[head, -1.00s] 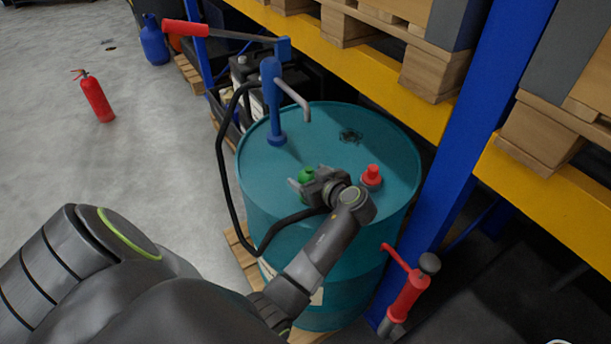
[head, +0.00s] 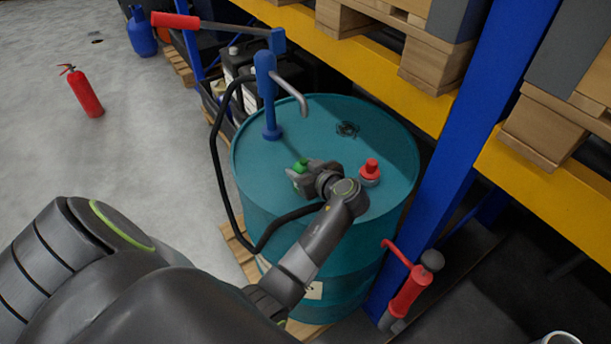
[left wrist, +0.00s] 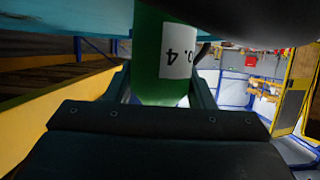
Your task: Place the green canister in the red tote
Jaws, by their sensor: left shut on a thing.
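The green canister (head: 299,165) is on the top of the teal drum, mostly hidden behind my left gripper (head: 301,176). In the left wrist view the canister (left wrist: 150,70) stands between the two fingers and carries a white label with dark print. My left gripper is shut on the canister; whether its base still touches the drum top I cannot tell. I see no red tote in either view. My right gripper is not in view.
The teal drum (head: 325,120) bears a blue hand pump (head: 266,90) with a black hose, and a red-topped item (head: 370,172). A blue rack post (head: 450,150) rises at right. A red extinguisher (head: 84,92) stands on open floor at left.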

